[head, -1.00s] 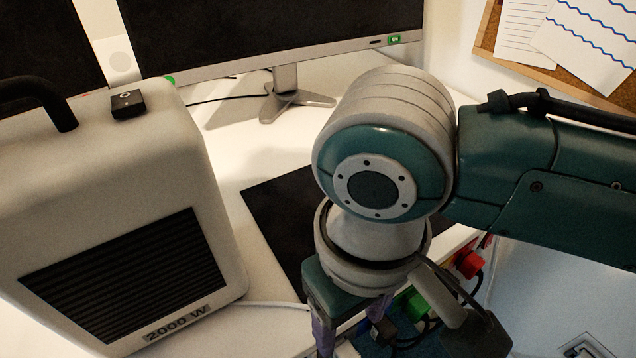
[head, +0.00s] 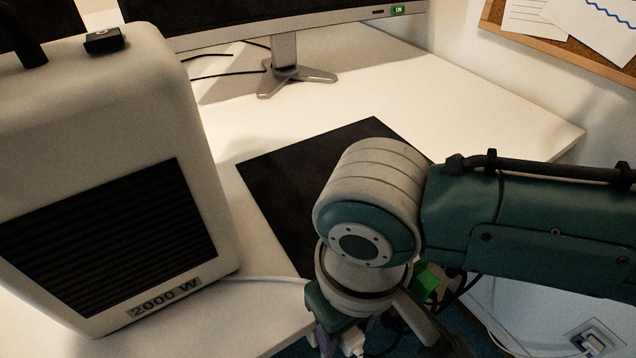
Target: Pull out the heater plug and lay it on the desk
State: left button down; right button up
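The pale heater (head: 195,110), marked 2000 W, stands on the white desk (head: 470,105) at the left. Its white cable (head: 275,279) runs right along the desk to my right wrist and is then hidden. My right gripper (head: 338,346) points down by the desk's front edge, at the bottom of the view. A purple finger shows, with a small white piece (head: 352,343) beside it that may be the heater plug. My wrist and the frame's edge hide the grip, so I cannot tell whether it is held. My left gripper is out of view.
A green plug (head: 427,282) and dark cables show behind my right wrist. A black mat (head: 290,180) lies bare in places on the desk. A monitor stand (head: 287,78) is behind it.

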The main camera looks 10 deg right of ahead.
grip_shut()
jog(key=shift+c, duration=2.4)
grip_release()
grip_shut()
jog(key=shift+s, duration=0.1)
